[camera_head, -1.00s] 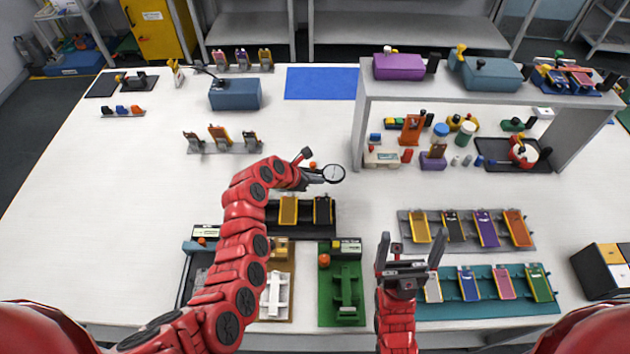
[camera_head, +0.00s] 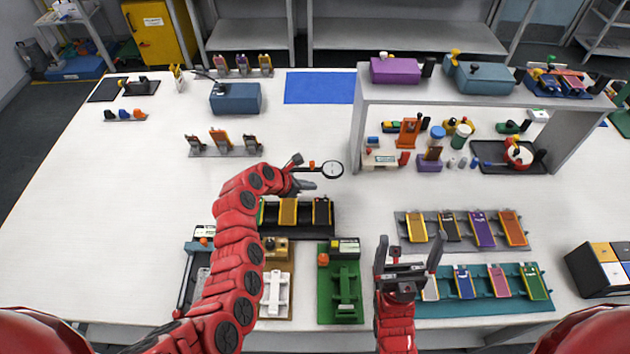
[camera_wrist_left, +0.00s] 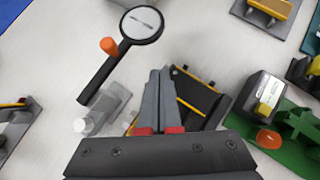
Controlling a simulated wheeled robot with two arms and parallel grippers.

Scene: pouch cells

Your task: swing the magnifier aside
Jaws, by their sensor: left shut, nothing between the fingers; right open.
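The magnifier (camera_head: 332,169) has a round lens in a black rim on a dark arm with an orange knob (camera_head: 312,163). It stands behind the black tray (camera_head: 328,230) in the head view. In the left wrist view the magnifier lens (camera_wrist_left: 142,23) is at upper left, its arm running down-left past the orange knob (camera_wrist_left: 108,46). My left gripper (camera_head: 312,187) is shut and empty, just in front of the magnifier arm and seemingly apart from it; its fingertips (camera_wrist_left: 160,72) show right of the arm. My right gripper (camera_head: 409,240) is open and empty at the front.
The black tray beside my left gripper holds pouch cells. A green fixture (camera_head: 340,310) stands in front. Cell racks (camera_head: 466,247) lie to the right, below a shelf (camera_head: 362,130) with jars and boxes.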

